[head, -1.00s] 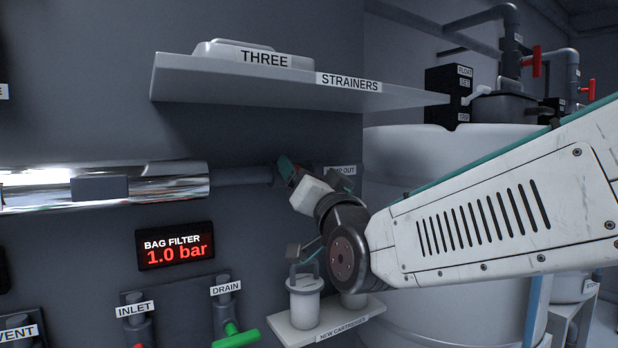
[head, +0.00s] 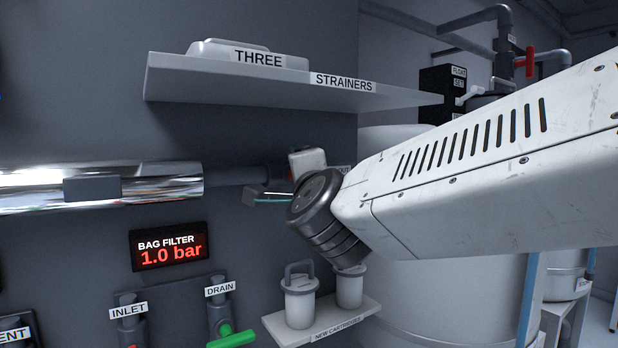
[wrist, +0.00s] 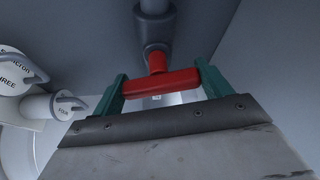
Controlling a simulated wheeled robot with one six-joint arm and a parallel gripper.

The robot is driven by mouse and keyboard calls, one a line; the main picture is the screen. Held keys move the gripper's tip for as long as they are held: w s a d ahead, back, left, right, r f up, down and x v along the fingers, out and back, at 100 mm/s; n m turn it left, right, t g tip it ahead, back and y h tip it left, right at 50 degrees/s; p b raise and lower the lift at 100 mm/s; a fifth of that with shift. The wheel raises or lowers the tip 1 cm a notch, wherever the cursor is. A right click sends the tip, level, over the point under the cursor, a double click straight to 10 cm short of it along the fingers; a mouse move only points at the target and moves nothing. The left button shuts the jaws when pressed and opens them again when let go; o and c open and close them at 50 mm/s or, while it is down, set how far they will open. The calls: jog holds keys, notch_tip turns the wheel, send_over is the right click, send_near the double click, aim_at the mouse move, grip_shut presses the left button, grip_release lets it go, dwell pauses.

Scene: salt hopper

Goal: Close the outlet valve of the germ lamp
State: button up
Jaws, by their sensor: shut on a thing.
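The germ lamp (head: 150,187) is a shiny metal cylinder on the wall at the left of the head view, with a grey pipe (head: 235,174) leaving its right end. In the wrist view my gripper (wrist: 160,82) is shut on a red valve handle (wrist: 165,81), a teal finger at each end. The handle lies crosswise to the grey pipe (wrist: 154,8) above it, joined by a red stem to the grey valve body (wrist: 154,36). In the head view my wrist and arm hide the valve, and the label beside it is mostly covered.
A shelf (head: 250,85) marked STRAINERS juts out above. Below are the bag filter display (head: 170,246), reading 1.0 bar, a green drain handle (head: 232,339) and a small shelf (head: 320,330) with two white cartridges. A large pale tank (head: 450,290) stands at the right.

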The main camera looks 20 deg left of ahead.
jog(key=shift+m+g+h, duration=0.3)
jog(key=shift+m+h, duration=0.1)
jog(key=shift+m, duration=0.6)
jog(key=o, duration=1)
jog(key=shift+d, duration=0.1)
jog(key=v, duration=0.7)
jog(key=shift+s+d, duration=0.15)
jog(key=shift+s, duration=0.2)
